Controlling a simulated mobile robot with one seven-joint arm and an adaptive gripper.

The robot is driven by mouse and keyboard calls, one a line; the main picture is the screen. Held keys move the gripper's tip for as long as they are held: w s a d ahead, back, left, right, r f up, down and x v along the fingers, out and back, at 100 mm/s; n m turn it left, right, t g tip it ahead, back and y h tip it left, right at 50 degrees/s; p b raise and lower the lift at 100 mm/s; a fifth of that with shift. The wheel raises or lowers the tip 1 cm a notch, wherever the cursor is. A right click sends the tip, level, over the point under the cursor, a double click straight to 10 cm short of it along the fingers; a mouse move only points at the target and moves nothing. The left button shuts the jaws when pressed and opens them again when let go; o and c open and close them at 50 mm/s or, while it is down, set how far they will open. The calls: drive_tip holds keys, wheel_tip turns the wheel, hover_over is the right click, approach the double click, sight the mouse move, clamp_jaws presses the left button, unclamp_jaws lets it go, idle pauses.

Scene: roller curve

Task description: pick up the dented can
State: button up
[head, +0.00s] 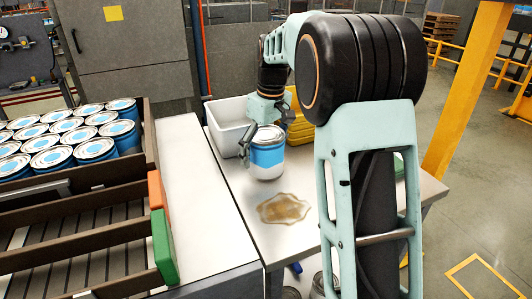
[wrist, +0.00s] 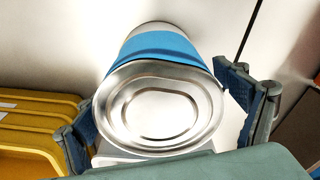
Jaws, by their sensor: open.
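A can (head: 267,155) with a blue band and silver ends stands upright on the light table, just behind a brown stain. Its dent cannot be made out clearly. My gripper (head: 264,122) is open over the can's top, with a finger showing at the can's left side. In the wrist view the can's silver lid (wrist: 160,110) and blue band (wrist: 165,47) lie between my two spread fingers (wrist: 160,118). The right finger is close to the can's side; whether either finger touches it cannot be told.
A brown stain (head: 284,208) lies on the table (head: 290,240). A white bin (head: 229,124) and yellow stacked trays (head: 299,128) stand behind the can; the trays (wrist: 35,130) also show in the wrist view. A rack of similar cans (head: 72,135) is at left, beside a clear white surface (head: 200,200).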

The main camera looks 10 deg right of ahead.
drive_tip(key=shift+r, duration=0.1)
drive_tip(key=c, duration=1.4)
drive_tip(key=shift+c, duration=0.2)
